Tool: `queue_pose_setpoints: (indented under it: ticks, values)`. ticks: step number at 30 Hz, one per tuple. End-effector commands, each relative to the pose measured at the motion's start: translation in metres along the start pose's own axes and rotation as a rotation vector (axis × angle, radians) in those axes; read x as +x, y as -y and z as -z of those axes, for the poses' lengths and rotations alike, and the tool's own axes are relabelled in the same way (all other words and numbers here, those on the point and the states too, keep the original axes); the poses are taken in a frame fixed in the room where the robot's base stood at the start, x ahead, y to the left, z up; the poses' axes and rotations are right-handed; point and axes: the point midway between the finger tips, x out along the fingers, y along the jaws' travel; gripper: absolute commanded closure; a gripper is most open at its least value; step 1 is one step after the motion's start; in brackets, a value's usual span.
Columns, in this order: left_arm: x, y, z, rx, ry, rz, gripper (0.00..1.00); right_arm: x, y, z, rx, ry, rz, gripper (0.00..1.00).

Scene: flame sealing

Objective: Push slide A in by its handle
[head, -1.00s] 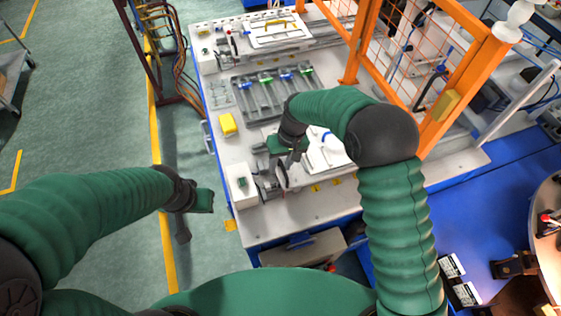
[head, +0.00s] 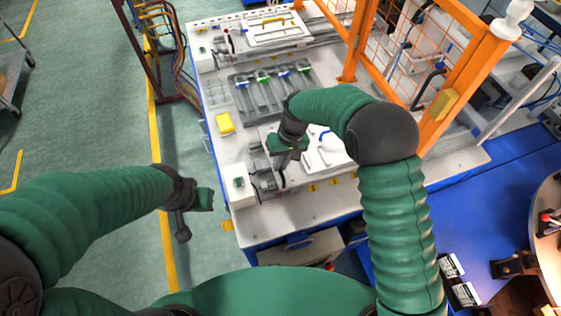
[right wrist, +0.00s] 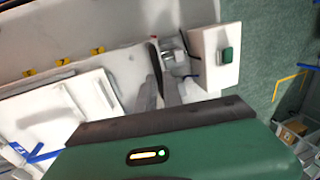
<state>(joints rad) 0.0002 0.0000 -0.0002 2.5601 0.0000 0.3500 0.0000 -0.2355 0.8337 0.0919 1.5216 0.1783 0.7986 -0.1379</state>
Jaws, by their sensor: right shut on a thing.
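My right gripper (head: 282,176) is over the near fixture on the workbench, at the left end of a white plate (head: 330,160) with a blue part on it. In the right wrist view its two dark fingers (right wrist: 160,88) are close together, shut on a dark, narrow handle (right wrist: 153,57) beside a grey metal mechanism (right wrist: 176,58). I take this for slide A's handle; no label is readable. The gripper body and arm hide much of the slide. My left gripper (head: 181,228) hangs over the floor left of the bench, apart from everything; its finger gap is not clear.
A white box with a green button (head: 239,185) stands just left of the mechanism. A yellow block (head: 225,123) and a grey rack (head: 272,90) with coloured clips lie behind. An orange fence (head: 352,45) rises at the right. The bench's front strip is clear.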

Motion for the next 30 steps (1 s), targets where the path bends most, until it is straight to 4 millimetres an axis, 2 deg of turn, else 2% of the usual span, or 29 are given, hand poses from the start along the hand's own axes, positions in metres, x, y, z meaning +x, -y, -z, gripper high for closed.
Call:
queue_pose_setpoints:
  ticks: [23, 30]
  values:
    - [0.000, 0.000, 0.000, 0.000, 0.000, 0.000, 1.00, -0.002, 0.002, 0.001, -0.002, -0.002, 0.002, 1.00]
    - [0.001, 0.000, 0.000, 0.000, 0.000, 0.000, 1.00, -0.004, -0.012, 0.001, 0.002, -0.004, 0.001, 1.00]
